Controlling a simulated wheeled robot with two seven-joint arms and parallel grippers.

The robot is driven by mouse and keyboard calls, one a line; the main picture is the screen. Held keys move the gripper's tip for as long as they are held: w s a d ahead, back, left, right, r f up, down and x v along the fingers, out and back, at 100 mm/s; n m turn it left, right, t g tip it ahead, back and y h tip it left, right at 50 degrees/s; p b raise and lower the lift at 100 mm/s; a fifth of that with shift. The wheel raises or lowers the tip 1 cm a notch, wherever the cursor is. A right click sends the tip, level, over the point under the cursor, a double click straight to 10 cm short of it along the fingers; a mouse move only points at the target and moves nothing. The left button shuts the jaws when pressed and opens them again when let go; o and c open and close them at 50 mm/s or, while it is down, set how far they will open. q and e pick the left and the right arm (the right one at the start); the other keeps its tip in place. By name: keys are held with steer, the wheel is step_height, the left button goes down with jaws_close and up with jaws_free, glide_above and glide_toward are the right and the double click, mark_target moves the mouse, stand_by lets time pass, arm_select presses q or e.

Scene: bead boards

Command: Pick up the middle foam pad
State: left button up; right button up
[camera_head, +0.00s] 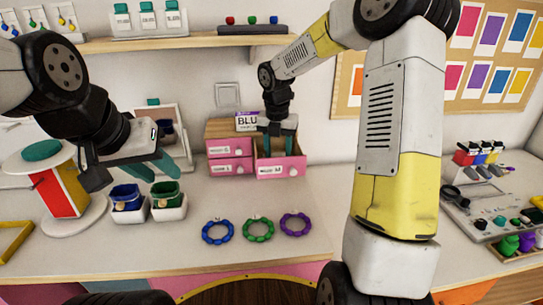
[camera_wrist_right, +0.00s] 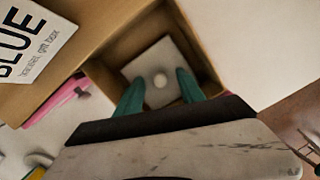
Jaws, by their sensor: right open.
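A pale square foam pad (camera_wrist_right: 140,69) with a round white knob (camera_wrist_right: 160,81) in its middle lies in an open box-like drawer in the right wrist view. In the head view this is the pulled-out pink drawer marked M (camera_head: 280,170); the pad is hidden there. My right gripper (camera_wrist_right: 158,96) is open, its teal fingers pointing down into the drawer on either side of the knob. I cannot tell whether they touch the pad. It also shows in the head view (camera_head: 277,150). My left gripper (camera_head: 158,172) is open and empty, above the blue and green bins.
Pink drawers (camera_head: 230,167) stand left of the open one, with a BLUE card (camera_head: 247,121) on top. Blue (camera_head: 218,232), green (camera_head: 258,230) and purple (camera_head: 296,224) bead rings lie in front. Small bins (camera_head: 127,203) stand at left, a bead tray (camera_head: 490,218) at right.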

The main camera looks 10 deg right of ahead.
jaws_close()
stand_by(0.4)
